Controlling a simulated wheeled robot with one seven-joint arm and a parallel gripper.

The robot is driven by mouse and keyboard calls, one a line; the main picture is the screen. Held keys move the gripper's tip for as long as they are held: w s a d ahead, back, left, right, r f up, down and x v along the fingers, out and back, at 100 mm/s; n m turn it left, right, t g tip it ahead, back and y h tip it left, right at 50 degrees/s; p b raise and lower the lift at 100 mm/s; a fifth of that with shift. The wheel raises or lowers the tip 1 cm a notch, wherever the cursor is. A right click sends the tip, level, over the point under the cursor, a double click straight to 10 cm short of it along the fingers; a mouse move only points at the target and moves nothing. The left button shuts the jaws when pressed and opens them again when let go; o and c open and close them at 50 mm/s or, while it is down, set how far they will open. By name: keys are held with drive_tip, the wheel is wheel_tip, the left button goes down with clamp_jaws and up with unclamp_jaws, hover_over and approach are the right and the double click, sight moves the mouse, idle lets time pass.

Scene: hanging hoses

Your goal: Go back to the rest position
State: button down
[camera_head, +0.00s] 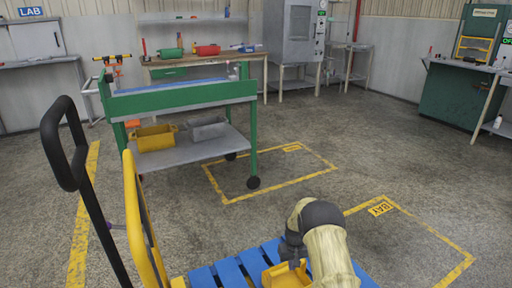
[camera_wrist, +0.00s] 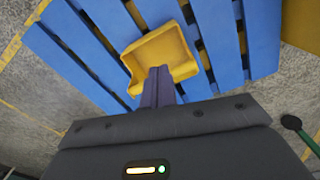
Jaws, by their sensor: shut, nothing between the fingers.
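My gripper shows in the wrist view (camera_wrist: 158,72), with its two dark fingers together and nothing between them. The fingertips are over a yellow bin (camera_wrist: 158,50), which also shows in the head view (camera_head: 284,277). I cannot tell whether they touch it. The bin is on blue slats (camera_wrist: 70,45), seen at the bottom of the head view too (camera_head: 228,271). In the head view my arm reaches in at the bottom, right of centre, and bends down towards the bin; the fingertips cannot be made out there.
A green trolley (camera_head: 180,98) with yellow and grey bins on its lower shelf stands at centre left. A black handle (camera_head: 62,150) and a yellow rail (camera_head: 140,225) rise at the near left. Benches line the back wall. Open floor (camera_head: 350,150) lies to the right, with yellow bay markings.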

drive_tip(key=s+r+m+t+b, duration=0.1)
drive_tip(key=s+r, duration=0.5)
drive_tip(key=r, duration=0.3)
drive_tip(key=s+r, duration=0.5)
drive_tip(key=r, duration=0.4)
drive_tip(key=s+d+r+m+t+b, duration=0.1)
drive_tip(key=s+r, duration=0.3)
drive_tip(key=s, duration=0.6)
drive_tip(key=s+d+r+t, duration=0.1)
drive_tip(key=s+r, duration=0.3)
drive_tip(key=s, duration=0.6)
wheel_tip(320, 180, up, 38)
drive_tip(key=p, duration=3.8)
drive_tip(key=shift+w+a+f, duration=0.25)
drive_tip(key=shift+w, duration=0.1)
